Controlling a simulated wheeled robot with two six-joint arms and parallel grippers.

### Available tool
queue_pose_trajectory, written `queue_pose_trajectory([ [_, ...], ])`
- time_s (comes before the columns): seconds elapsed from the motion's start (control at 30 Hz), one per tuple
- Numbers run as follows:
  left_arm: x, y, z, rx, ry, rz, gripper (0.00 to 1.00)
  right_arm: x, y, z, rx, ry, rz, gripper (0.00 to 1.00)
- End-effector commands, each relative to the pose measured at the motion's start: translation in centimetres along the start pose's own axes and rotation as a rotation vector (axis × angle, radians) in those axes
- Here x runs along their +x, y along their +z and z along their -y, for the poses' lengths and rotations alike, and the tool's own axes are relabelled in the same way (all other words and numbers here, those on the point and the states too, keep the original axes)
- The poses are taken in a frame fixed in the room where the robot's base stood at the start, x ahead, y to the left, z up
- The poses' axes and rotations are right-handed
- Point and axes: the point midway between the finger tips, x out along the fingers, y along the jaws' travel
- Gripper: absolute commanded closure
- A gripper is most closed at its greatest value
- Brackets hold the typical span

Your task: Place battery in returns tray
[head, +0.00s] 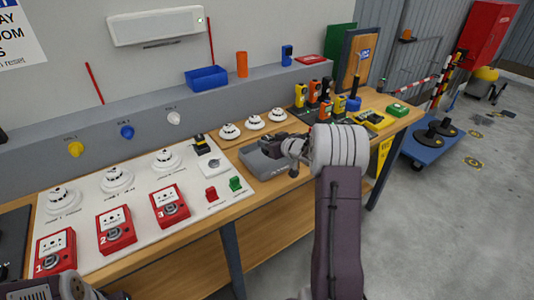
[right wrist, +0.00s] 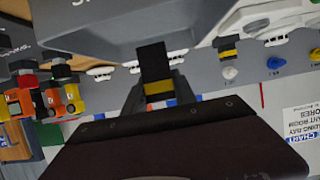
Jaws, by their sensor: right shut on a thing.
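The grey returns tray (head: 262,165) sits on the wooden bench, right of the white panel. My right gripper (head: 264,149) is over the tray in the head view. In the right wrist view its fingers (right wrist: 158,96) are shut on a black battery with a yellow band (right wrist: 153,62). The grey tray wall (right wrist: 110,25) shows behind the battery there. In the head view the battery is mostly hidden by the gripper, and I cannot tell whether it touches the tray floor. My left gripper (head: 22,288) is partly cut off at the lower left corner.
A black and yellow block (head: 202,146) stands on the white panel (head: 130,205) with detectors and red call points. Three white detectors (head: 254,122) sit behind the tray. Several orange and yellow handheld devices (head: 314,92) stand to the right. A blue bin (head: 207,78) is on the ledge.

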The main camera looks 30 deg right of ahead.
Motion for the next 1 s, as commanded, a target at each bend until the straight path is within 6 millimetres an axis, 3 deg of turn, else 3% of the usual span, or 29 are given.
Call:
queue_pose_trajectory([
  [0.2,0.2,0.0,0.0,0.000,0.000,0.000,0.64,1.1,0.3,-0.1,0.000,0.000,-0.001,1.00],
  [0.43,1.4,0.1,0.0,0.000,0.000,0.000,0.64,2.5,3.7,-0.1,0.002,0.000,0.000,1.00],
  [0.83,1.5,0.2,0.0,0.000,0.000,0.000,0.64,2.6,4.2,-0.1,0.001,0.001,-0.002,1.00],
  [0.87,1.5,0.1,0.0,0.000,0.000,0.000,0.64,2.6,4.2,-0.1,0.001,0.001,0.000,0.62],
  [0.9,1.4,0.1,0.0,0.000,0.000,0.000,0.64,2.6,4.2,-0.1,0.001,0.001,0.000,0.51],
  [0.93,1.4,0.1,0.0,0.000,0.000,0.000,0.64,2.6,4.2,-0.1,0.001,0.001,0.000,0.46],
  [1.0,1.4,0.1,0.0,0.000,0.000,0.000,0.64,2.6,4.2,-0.1,0.001,0.001,0.000,0.46],
])
